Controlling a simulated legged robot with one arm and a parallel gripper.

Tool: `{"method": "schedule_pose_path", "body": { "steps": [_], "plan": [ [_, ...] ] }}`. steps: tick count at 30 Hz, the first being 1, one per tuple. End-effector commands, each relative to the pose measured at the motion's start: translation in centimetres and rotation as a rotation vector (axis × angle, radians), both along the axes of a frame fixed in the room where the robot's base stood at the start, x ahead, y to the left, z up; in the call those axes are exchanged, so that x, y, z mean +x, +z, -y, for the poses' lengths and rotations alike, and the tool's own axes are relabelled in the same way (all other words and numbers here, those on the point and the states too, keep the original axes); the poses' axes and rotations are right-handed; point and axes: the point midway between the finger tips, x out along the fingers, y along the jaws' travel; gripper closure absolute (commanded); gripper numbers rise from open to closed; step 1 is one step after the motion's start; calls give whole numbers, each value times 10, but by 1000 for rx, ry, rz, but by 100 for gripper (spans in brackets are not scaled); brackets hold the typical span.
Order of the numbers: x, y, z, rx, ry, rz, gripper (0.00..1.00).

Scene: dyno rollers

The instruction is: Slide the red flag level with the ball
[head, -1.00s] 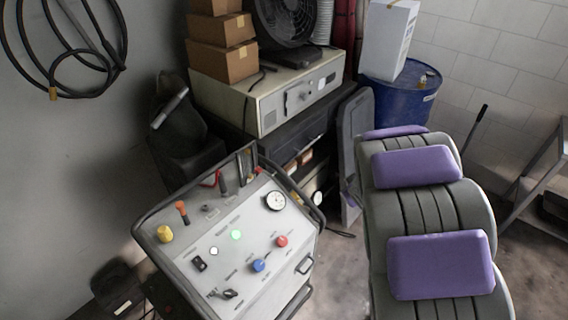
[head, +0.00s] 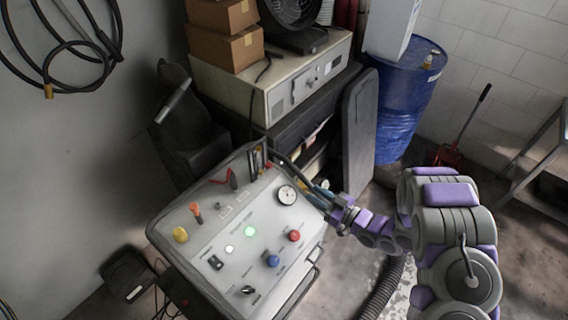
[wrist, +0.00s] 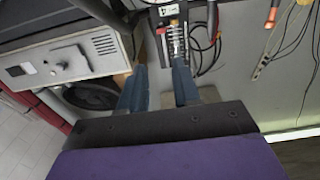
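A small upright gauge (head: 257,159) with a clear tube stands at the back edge of the sloped grey control panel (head: 207,260). A tiny red spot, likely the red flag (head: 268,165), shows at its right side. The gauge also shows in the wrist view (wrist: 173,38), ahead of my fingers; I cannot make out the ball or the flag's height there. My gripper (head: 300,173) reaches in from the right, just short of the gauge. In the wrist view, its two blue fingers (wrist: 160,88) are apart with nothing between them.
The panel carries a round dial (head: 287,195), a red bent lever (head: 232,179), an orange lever (head: 196,211) and several knobs. A beige box (head: 275,85) stands behind on a dark cabinet. A blue barrel (head: 405,105) stands at the back right.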

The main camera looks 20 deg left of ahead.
Motion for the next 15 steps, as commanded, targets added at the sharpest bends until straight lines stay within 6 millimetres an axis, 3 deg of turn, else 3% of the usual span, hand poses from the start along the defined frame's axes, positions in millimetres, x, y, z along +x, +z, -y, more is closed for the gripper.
{"method": "schedule_pose_path", "body": {
  "steps": [7,15],
  "plan": [
    [5,1,-16,14,7,-1,68],
    [20,0,-58,12,7,-1,68]
  ]
}}
